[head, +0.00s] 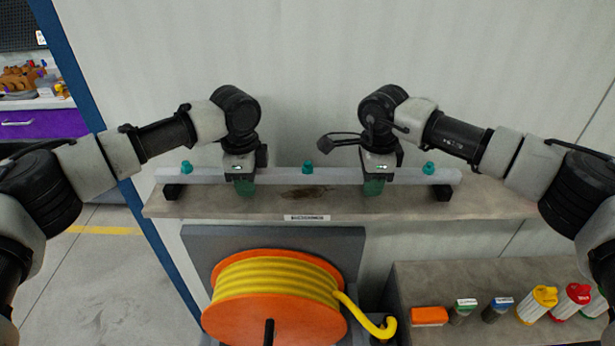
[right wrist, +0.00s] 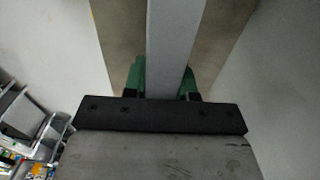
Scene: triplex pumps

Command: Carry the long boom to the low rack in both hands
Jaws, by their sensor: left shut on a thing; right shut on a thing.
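The long boom (head: 308,176) is a pale grey bar with teal knobs on top. It lies level along the shelf (head: 270,208), with black blocks under it near both ends. My left gripper (head: 241,187) is shut on the boom left of its middle. My right gripper (head: 374,186) is shut on it right of its middle. In the right wrist view the boom (right wrist: 172,45) runs between the green fingers of my right gripper (right wrist: 163,82). I cannot tell whether the boom is lifted off the blocks. I cannot identify the low rack in these views.
Below the shelf stands an orange reel (head: 262,325) wound with yellow hose. A lower bench (head: 480,270) at right holds an orange box (head: 429,316) and several capped bottles. A wall rises behind the shelf. A blue post (head: 90,80) stands at left, with open floor (head: 90,270) below.

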